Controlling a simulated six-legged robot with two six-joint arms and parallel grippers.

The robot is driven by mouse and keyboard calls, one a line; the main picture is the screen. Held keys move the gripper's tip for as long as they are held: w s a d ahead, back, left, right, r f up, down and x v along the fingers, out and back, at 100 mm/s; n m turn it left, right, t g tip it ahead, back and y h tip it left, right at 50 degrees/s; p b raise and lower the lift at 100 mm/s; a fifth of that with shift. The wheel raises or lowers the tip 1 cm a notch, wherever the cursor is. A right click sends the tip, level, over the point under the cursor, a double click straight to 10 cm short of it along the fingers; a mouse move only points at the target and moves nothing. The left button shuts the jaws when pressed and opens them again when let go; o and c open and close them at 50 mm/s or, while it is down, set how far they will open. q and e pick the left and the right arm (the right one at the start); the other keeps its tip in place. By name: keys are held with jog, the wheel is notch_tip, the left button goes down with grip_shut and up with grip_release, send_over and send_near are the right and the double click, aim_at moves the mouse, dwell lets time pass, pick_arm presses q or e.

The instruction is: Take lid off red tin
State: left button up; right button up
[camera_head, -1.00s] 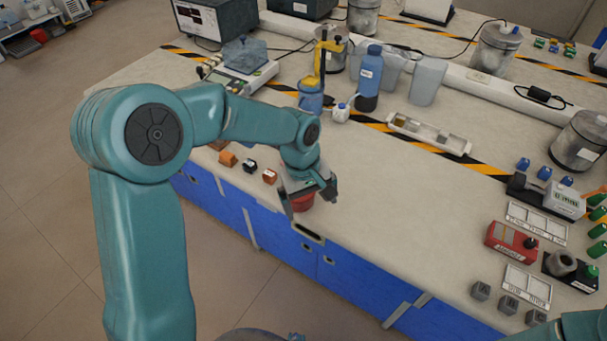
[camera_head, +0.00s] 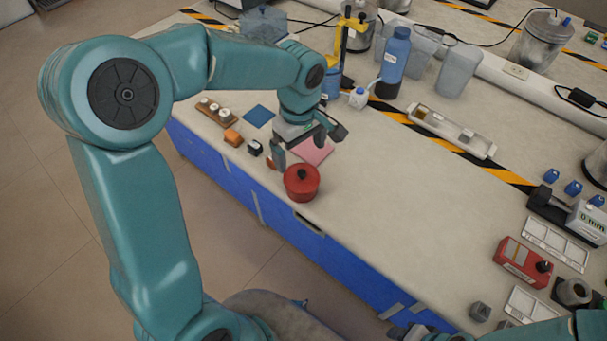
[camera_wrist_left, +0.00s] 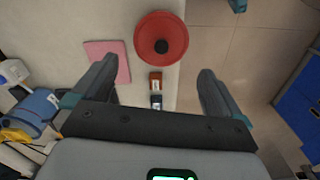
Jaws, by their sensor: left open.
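The red tin (camera_head: 302,188) stands upright near the front edge of the bench. Its round red lid (camera_head: 312,175) with a dark knob (camera_head: 301,174) sits on top. My left gripper (camera_head: 304,152) is open and empty, just behind and above the tin. In the left wrist view, the lid (camera_wrist_left: 146,38) lies beyond the open fingertips (camera_wrist_left: 158,68), between their lines and apart from them. The tin's sides are mostly hidden there. A dark end of my right arm (camera_head: 412,331) just shows at the bottom edge; its jaws cannot be made out.
A pink pad (camera_head: 319,151) lies behind the tin, and a blue pad (camera_head: 259,115) farther left. A blue bottle (camera_head: 393,62) stands behind. The bench right of the tin is clear.

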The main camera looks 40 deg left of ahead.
aim_at(301, 172)
pick_arm(q)
jog(key=shift+f, duration=0.8)
jog(key=shift+s+f, duration=0.2)
jog(key=shift+f, duration=0.3)
notch_tip(301, 172, down, 5)
jog(key=shift+d+r, duration=0.1)
jog(key=shift+d, duration=0.05)
jog(key=c, duration=0.7)
